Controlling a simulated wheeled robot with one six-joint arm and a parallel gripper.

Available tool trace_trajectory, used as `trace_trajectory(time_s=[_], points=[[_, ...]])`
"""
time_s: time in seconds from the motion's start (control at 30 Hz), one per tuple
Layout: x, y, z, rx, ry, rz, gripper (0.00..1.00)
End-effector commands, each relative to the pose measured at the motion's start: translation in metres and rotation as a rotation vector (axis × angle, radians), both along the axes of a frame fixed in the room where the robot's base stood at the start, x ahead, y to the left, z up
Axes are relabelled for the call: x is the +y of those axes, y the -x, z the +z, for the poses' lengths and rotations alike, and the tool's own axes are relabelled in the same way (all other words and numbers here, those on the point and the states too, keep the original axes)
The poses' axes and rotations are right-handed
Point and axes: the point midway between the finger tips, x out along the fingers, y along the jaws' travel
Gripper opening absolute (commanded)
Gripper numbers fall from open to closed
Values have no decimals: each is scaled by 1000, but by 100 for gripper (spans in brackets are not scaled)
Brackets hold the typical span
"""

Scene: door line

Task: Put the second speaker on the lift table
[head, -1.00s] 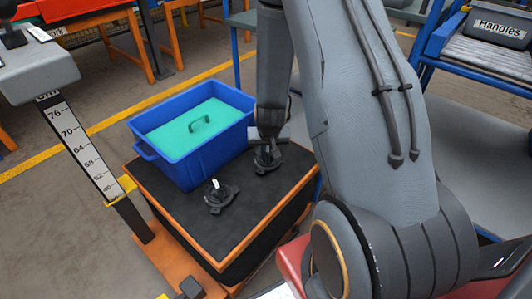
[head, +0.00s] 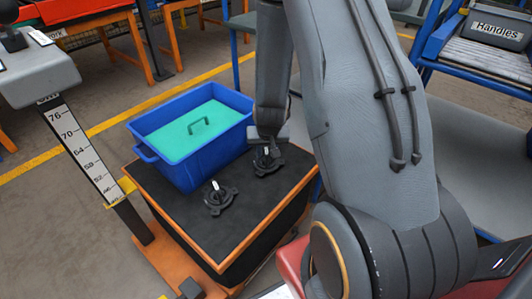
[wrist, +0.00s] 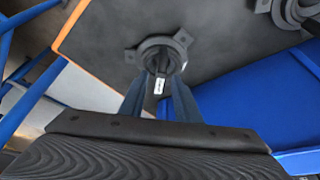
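Two dark speakers with round, lugged bases stand on the black top of the lift table (head: 225,240). One speaker (head: 219,198) is near the middle. The other (head: 268,162) is farther back, beside the blue bin and just below my gripper (head: 268,143). In the wrist view, that speaker (wrist: 162,50) with its pale tag is straight ahead of my gripper (wrist: 159,92). The two fingers are spread apart, with the tag between their tips; I see no grip on it. The first speaker (wrist: 290,12) is cut off at the top right.
A height scale (head: 82,150) stands at left. A blue-framed rack (head: 440,42) is at right. The front of the table top is clear.

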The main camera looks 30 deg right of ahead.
Motion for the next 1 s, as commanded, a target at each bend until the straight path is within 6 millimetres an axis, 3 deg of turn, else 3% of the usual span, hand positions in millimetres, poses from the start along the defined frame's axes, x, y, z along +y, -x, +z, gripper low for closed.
trace_trajectory(time_s=[0.3, 0.67, 0.77, 0.87, 1.0], points=[[9, 23, 64, -3, 0, 0, 29], [19, 36, 99, 0, -4, 9, 29], [37, 37, 114, 6, -26, 46, 29], [70, 43, 141, 26, -64, 115, 29], [126, 70, 186, 82, -120, 243, 29]])
